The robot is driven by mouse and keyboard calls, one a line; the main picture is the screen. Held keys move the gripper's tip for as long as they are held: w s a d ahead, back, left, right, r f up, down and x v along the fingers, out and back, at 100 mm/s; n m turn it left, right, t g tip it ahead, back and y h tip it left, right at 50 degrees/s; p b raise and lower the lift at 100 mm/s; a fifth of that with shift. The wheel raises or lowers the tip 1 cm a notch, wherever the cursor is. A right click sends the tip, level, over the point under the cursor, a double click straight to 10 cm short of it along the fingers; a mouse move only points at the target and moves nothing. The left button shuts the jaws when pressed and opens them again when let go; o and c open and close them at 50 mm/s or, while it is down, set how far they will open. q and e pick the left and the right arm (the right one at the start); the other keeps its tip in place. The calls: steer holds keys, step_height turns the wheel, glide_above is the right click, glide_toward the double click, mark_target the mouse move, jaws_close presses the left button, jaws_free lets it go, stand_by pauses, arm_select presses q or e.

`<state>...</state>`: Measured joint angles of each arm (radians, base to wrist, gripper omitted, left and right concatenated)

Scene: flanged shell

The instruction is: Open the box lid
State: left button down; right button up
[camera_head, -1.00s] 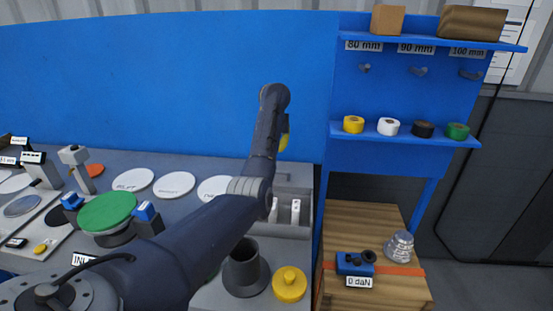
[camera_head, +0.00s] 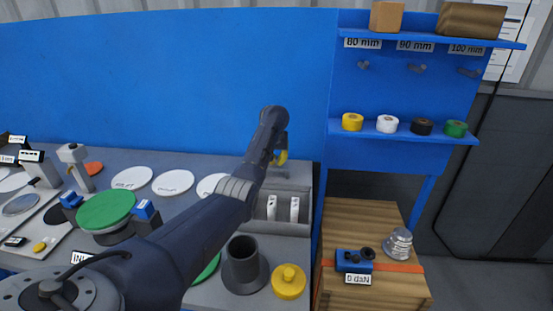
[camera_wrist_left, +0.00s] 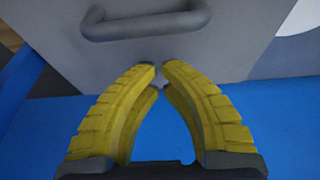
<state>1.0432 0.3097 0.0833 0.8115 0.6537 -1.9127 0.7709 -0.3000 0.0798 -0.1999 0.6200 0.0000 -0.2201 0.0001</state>
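A grey box (camera_head: 301,178) stands at the right end of the workbench, partly hidden behind my left arm. Two upright white pieces (camera_head: 271,207) show in its front part. My left gripper (camera_head: 281,157) has yellow fingers and hangs just above the back of the box. In the left wrist view, a grey bar handle (camera_wrist_left: 145,24) sits on a flat grey surface, beyond the fingertips and apart from them. The left gripper (camera_wrist_left: 161,72) has its fingertips almost together, with nothing between them. My right gripper is in neither view.
A dark flanged cylinder (camera_head: 244,268) and a yellow knobbed disc (camera_head: 289,281) stand in front of the box. White discs (camera_head: 174,183) and a green disc (camera_head: 106,209) lie left. A blue panel (camera_head: 170,80) rises behind. A wooden crate (camera_head: 362,220) stands right.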

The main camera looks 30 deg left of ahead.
arm_select(q)
steer(key=shift+s+d+r, duration=0.15)
steer(key=shift+s+d, duration=0.15)
steer(key=shift+s, duration=0.4)
steer(key=shift+s+d+r, duration=0.15)
steer(key=shift+s+d, duration=0.15)
steer(key=shift+s, duration=0.4)
